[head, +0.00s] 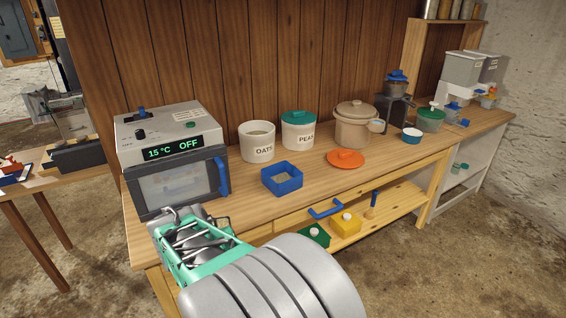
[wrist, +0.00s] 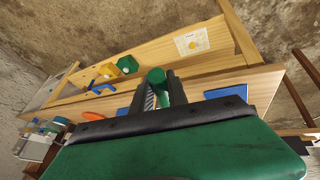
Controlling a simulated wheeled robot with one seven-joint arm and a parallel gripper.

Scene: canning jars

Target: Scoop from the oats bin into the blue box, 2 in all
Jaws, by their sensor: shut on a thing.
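The oats bin (head: 257,142), a white round bin lettered OATS, stands open at the back of the bench. The blue box (head: 282,181), square and open-topped, sits in front of it, to its right. I cannot make out what is in the box. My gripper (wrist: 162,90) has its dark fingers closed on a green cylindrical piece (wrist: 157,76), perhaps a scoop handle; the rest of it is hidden. In the head view my arm covers the lower left, and my gripper is at the bench's front left, before the oven and apart from bin and box.
An oven (head: 172,155) reading 15 °C OFF stands left. A lidded PEAS bin (head: 298,133), a tan pot (head: 353,130) and an orange lid (head: 345,160) stand right. Below are a yellow block (head: 345,223), a green block (head: 313,237) and a blue handle (head: 325,209).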

